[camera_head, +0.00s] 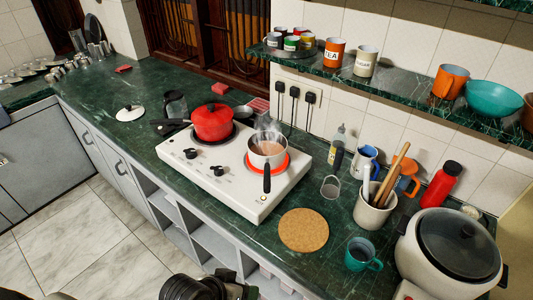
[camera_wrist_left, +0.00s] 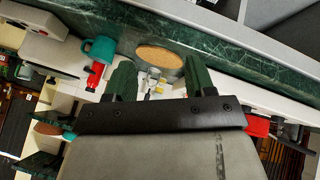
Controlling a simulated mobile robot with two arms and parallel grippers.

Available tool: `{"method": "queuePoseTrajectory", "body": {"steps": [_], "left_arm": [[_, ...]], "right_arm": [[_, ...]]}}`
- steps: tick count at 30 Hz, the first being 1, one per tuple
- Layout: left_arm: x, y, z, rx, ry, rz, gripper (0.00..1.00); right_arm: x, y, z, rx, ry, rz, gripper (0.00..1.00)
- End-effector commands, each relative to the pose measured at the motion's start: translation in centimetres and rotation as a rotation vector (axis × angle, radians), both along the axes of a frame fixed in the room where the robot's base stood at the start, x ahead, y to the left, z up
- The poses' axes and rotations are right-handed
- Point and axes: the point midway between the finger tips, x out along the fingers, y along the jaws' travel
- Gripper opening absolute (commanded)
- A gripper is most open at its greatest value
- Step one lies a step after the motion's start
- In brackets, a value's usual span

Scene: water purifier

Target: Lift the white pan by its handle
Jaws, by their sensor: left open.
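The white pan (camera_head: 268,146) sits upright on the glowing red right burner of the white stove (camera_head: 234,198). It holds brownish liquid and steams. Its black handle (camera_head: 267,182) points toward the front of the counter. My left gripper (camera_wrist_left: 160,70) is open and empty in the left wrist view, with two dark green fingers apart. In the head view, a dark part of my arm shows at the bottom edge, in front of the counter and well short of the handle. I cannot make out the pan in the wrist view. My right gripper is not in view.
A red pot (camera_head: 212,123) stands on the left burner. A round cork mat (camera_head: 304,230) lies right of the stove, with a teal mug (camera_head: 362,254), a utensil holder (camera_head: 372,213) and a rice cooker (camera_head: 450,250) beyond. Open shelves lie below the counter.

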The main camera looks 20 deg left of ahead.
Motion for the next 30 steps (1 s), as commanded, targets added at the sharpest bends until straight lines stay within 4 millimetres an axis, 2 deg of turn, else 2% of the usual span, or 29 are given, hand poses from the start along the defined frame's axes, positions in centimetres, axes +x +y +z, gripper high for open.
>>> {"method": "queuePoseTrajectory", "body": {"steps": [1, 6, 12, 16, 21, 25, 30], "left_arm": [[1.1, -1.0, 0.9, -0.083, -0.038, 0.023, 0.54], [4.5, -3.6, 3.3, -0.379, -0.148, 0.129, 0.54], [9.6, -4.9, 6.2, -0.831, -0.259, 0.366, 0.54], [13.5, -3.4, 7.3, -1.203, -0.309, 0.644, 0.54], [16.6, -0.2, 6.1, -1.545, -0.328, 1.002, 0.54], [17.5, 1.3, 4.9, -1.668, -0.329, 1.174, 0.54], [19.2, 2.0, 4.4, -1.712, -0.332, 1.243, 0.54]], "right_arm": [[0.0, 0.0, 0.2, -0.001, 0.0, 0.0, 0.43], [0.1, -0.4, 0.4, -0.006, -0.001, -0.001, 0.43], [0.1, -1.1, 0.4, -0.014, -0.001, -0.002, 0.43], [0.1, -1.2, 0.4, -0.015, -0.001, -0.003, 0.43], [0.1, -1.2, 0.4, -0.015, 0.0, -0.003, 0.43], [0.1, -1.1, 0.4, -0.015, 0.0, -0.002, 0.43], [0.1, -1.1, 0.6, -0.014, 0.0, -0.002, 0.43]]}}
